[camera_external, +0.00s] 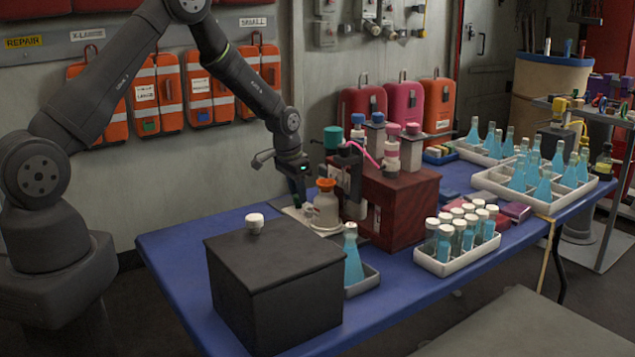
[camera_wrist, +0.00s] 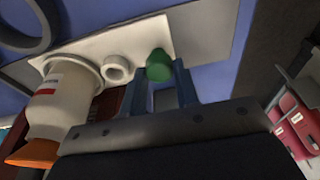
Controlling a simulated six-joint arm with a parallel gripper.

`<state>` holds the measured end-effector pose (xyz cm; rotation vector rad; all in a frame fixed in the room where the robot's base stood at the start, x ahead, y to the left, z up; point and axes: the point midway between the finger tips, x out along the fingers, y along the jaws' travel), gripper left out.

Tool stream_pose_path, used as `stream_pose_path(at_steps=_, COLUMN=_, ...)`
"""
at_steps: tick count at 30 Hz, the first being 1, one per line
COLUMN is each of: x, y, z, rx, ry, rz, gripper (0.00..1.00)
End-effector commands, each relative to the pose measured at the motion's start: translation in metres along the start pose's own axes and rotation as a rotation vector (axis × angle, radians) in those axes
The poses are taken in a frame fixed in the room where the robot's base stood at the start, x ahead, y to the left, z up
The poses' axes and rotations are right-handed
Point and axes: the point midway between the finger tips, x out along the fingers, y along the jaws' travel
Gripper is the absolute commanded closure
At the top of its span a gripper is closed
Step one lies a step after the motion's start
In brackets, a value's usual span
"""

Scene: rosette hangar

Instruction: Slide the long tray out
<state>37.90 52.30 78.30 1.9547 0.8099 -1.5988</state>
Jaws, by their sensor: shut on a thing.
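A long pale tray (camera_wrist: 110,42) lies flat on the blue table. In the wrist view it carries a white bottle (camera_wrist: 58,100) with an orange cap, a small white ring-shaped cup (camera_wrist: 117,68) and a green knob (camera_wrist: 159,64). My gripper (camera_wrist: 161,82) has its two fingers on either side of the green knob and is shut on it. In the external view my gripper (camera_external: 302,197) points down just left of the orange-capped bottle (camera_external: 326,208). Most of the tray is hidden there behind the black box and the bottle.
A large black box (camera_external: 275,280) with a white knob stands in front of my gripper. A dark red box (camera_external: 400,205) stands to its right. A flask with blue liquid (camera_external: 352,258) stands by the black box. The table (camera_external: 175,245) is clear at the left.

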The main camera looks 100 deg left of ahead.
Motion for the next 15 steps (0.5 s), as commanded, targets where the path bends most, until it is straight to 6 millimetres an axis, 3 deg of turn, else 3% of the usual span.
stream_pose_path(at_steps=15, x=0.0, y=-0.027, z=-0.001, rx=-0.001, ry=0.002, rz=-0.001, gripper=0.86)
